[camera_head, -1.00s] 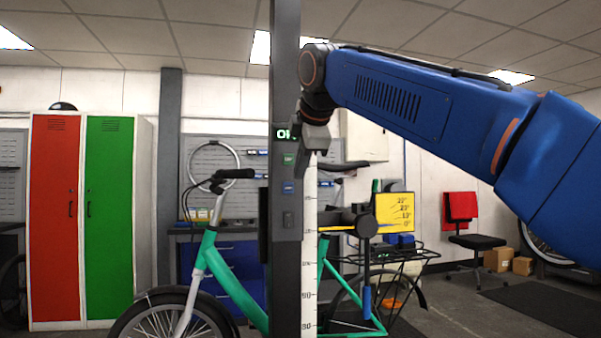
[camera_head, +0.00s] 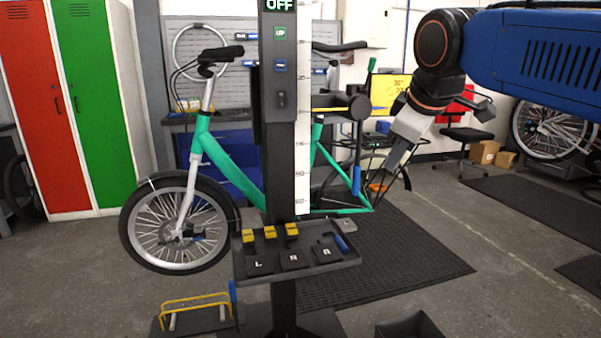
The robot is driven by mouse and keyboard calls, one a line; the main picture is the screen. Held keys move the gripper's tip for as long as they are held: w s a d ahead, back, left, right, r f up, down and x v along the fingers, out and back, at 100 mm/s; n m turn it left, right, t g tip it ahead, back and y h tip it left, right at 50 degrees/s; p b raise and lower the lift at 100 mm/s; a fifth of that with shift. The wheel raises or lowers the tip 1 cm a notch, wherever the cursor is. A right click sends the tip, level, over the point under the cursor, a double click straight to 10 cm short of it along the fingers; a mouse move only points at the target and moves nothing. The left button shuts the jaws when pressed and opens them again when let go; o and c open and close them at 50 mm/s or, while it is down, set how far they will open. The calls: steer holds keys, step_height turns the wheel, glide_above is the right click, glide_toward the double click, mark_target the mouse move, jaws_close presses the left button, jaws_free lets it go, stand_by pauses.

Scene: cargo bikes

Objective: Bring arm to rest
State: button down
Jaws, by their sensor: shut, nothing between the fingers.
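My blue arm reaches in from the upper right. My gripper (camera_head: 384,186) hangs from its dark wrist, pointing down and slightly left, shut and empty. In the picture it overlaps the rear of the green cargo bike (camera_head: 228,170). I cannot tell how far apart they are in depth. A dark column (camera_head: 279,150) with a white scale and an OFF display stands left of my gripper, in front of the bike, hiding its middle.
A tray (camera_head: 300,272) with yellow pieces is fixed low on the column. A yellow wire rack (camera_head: 196,301) and a dark bin (camera_head: 410,327) are on the floor. Red and green lockers (camera_head: 100,100) stand at left. Floor at right is mostly clear.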

steer(key=s+d+f+m, duration=0.3)
steer(key=s+f, duration=0.4)
steer(key=f, duration=0.3)
steer(key=s+d+f+m+g, duration=0.1)
steer(key=s+d+f+m, duration=0.2)
steer(key=s+f, duration=0.3)
steer(key=s+d+f+m+g, duration=0.1)
steer(key=s+d+f+m, duration=0.3)
steer(key=f, duration=0.9)
steer(key=s, duration=0.3)
steer(key=shift+s+f+m+h, duration=0.3)
steer(key=shift+f+h, duration=0.05)
steer(key=shift+h, duration=0.05)
